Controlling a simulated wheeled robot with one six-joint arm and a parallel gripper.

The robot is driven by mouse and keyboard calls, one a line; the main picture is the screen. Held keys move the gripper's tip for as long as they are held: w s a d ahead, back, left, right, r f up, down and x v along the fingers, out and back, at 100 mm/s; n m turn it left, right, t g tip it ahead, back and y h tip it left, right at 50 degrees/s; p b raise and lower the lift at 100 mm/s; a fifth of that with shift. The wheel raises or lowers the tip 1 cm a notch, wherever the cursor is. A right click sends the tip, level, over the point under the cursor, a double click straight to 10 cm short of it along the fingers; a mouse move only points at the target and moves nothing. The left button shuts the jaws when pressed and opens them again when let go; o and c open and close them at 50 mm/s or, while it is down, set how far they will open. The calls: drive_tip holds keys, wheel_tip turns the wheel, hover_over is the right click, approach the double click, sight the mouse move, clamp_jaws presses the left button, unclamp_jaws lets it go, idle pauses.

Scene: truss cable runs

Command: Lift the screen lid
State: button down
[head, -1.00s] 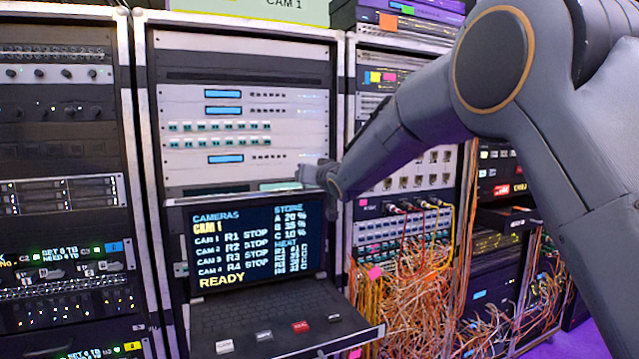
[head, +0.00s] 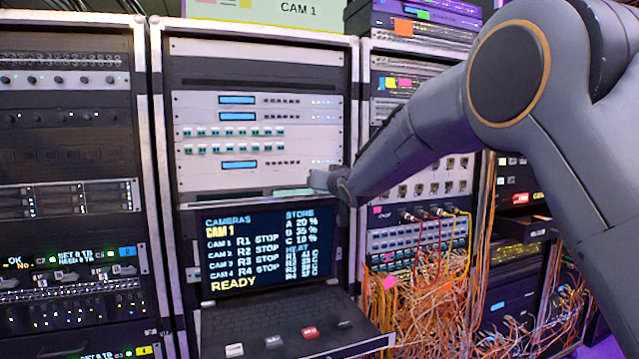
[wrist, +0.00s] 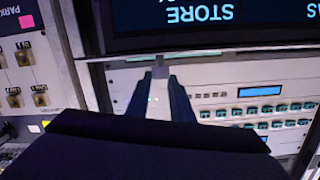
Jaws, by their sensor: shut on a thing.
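The screen lid (head: 268,250) stands raised above a black keyboard base (head: 275,322). Its lit screen faces me with camera lines and READY. In the wrist view the lid (wrist: 200,36) shows upside down, with its edge close beyond my fingers. My gripper (head: 322,181) is at the lid's top right edge in the head view. In the wrist view my gripper (wrist: 165,82) is shut on a pale tab at that edge. The fingers partly hide the tab, and its exact shape is unclear.
Equipment racks stand on both sides, the left rack (head: 70,190) close beside the lid. Loose orange cables (head: 435,290) hang at the right, below my arm. Rack units with blue displays (head: 240,132) are behind and above the lid.

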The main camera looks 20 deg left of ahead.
drive_tip(key=shift+s+a+f, duration=0.2)
drive_tip(key=shift+a+f, duration=0.05)
drive_tip(key=shift+f, duration=0.35)
drive_tip(key=c, duration=2)
unclamp_jaws()
drive_tip(key=o, duration=0.4)
drive_tip(key=shift+s+a, duration=0.1)
drive_tip(key=shift+a, duration=0.1)
drive_tip(key=shift+o, duration=0.2)
drive_tip(key=shift+w+d+r, duration=0.2)
drive_tip(key=shift+d+r, duration=0.2)
drive_tip(key=shift+d, duration=0.05)
drive_tip(key=f+b+v, duration=0.1)
drive_tip(key=b+v, duration=0.2)
drive_tip(key=v, duration=0.4)
drive_tip(key=shift+s+r, duration=0.3)
drive_tip(key=shift+r, duration=0.2)
drive_tip(key=shift+d, duration=0.15)
